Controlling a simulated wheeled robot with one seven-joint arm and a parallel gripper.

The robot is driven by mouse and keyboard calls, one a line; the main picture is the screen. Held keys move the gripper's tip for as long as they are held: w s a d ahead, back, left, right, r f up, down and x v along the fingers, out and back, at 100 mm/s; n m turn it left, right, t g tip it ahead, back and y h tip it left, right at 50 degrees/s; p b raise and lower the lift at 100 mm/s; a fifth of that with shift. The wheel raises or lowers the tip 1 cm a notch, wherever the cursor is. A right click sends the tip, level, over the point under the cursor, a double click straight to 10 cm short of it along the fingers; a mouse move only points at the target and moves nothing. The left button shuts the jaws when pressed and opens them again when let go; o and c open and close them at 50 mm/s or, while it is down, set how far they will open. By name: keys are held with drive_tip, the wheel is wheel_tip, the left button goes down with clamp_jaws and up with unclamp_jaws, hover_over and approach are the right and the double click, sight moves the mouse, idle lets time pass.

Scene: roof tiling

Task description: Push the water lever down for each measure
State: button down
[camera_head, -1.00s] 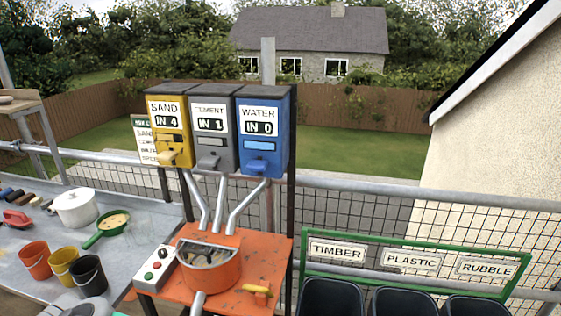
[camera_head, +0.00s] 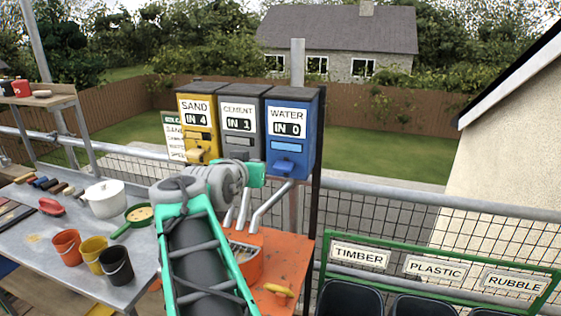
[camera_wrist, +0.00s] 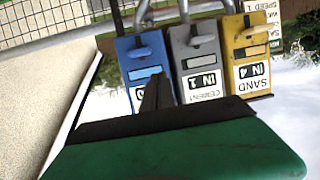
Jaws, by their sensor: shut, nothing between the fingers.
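The blue water dispenser (camera_head: 308,135) is the right one of three and its display reads IN 0. Its blue lever (camera_head: 284,167) sticks out near the bottom, with a light blue window above it. In the upside-down wrist view the water lever (camera_wrist: 142,51) shows just past my gripper (camera_wrist: 158,78), whose dark fingers are shut and empty. The fingers cover part of the water label. They appear apart from the lever, though the depth is hard to judge. In the head view my green hand is in front of the cement dispenser's lower part, and the fingertips cannot be made out.
The yellow sand dispenser (camera_head: 198,108) reads IN 4 and the grey cement dispenser (camera_head: 239,116) reads IN 1. Below them is an orange mixer stand (camera_head: 290,255), partly behind my arm. Buckets and a white pot (camera_head: 104,200) stand on the left table. Labelled bins are at the right.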

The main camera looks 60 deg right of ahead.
drive_tip(key=shift+m+g+h, duration=0.5)
drive_tip(key=shift+m, duration=0.1)
drive_tip(key=s+d+r, duration=0.2)
drive_tip(key=s, duration=0.1)
drive_tip(key=shift+d+r, duration=0.1)
drive_tip(key=shift+d, duration=0.05)
drive_tip(key=p, duration=0.4)
hover_over(280, 160)
drive_tip(key=s+a, duration=0.3)
drive_tip(key=a, duration=0.2)
drive_tip(key=shift+w+d+f, duration=0.1)
drive_tip(key=shift+d+f, duration=0.05)
drive_tip(key=shift+f, duration=0.4)
drive_tip(key=shift+w+d+f, duration=0.1)
drive_tip(key=shift+f, duration=0.45)
wheel_tip(280, 160, down, 4)
drive_tip(key=shift+w+a+f+p, duration=0.1)
drive_tip(key=shift+f+p, duration=0.1)
drive_tip(key=shift+p, duration=0.4)
